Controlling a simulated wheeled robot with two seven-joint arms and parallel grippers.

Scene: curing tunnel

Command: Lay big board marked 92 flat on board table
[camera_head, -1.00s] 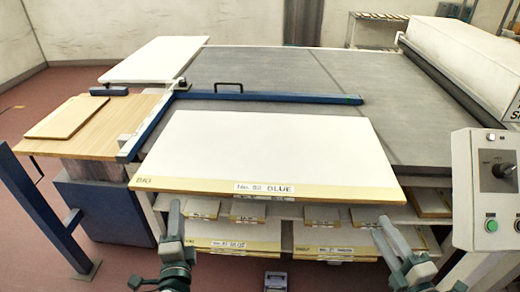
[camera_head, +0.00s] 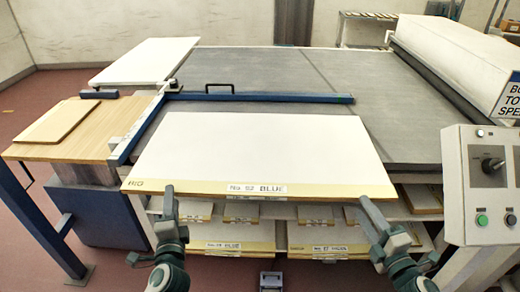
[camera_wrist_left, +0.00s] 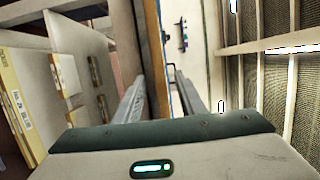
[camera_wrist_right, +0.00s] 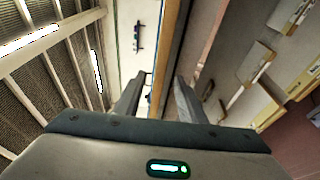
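The big board (camera_head: 262,150) is white on top with a yellow-brown front edge. Its front label (camera_head: 257,188) appears to read No. 92 BLUE. It lies above a shelf rack, with its front edge towards me. My left gripper (camera_head: 168,196) is at the left part of that edge, and my right gripper (camera_head: 368,198) at the right part. In the left wrist view the brown edge (camera_wrist_left: 155,50) runs between the parted fingers. In the right wrist view the edge (camera_wrist_right: 171,45) also lies between parted fingers. I cannot tell which surface is the board table.
A wooden-topped table (camera_head: 85,118) at left bears a smaller wooden board (camera_head: 52,123). A white panel (camera_head: 147,55) lies behind it. A blue bar (camera_head: 260,97) crosses the grey bed (camera_head: 300,70). The shelf below holds several labelled boards. A control box (camera_head: 485,180) stands at right.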

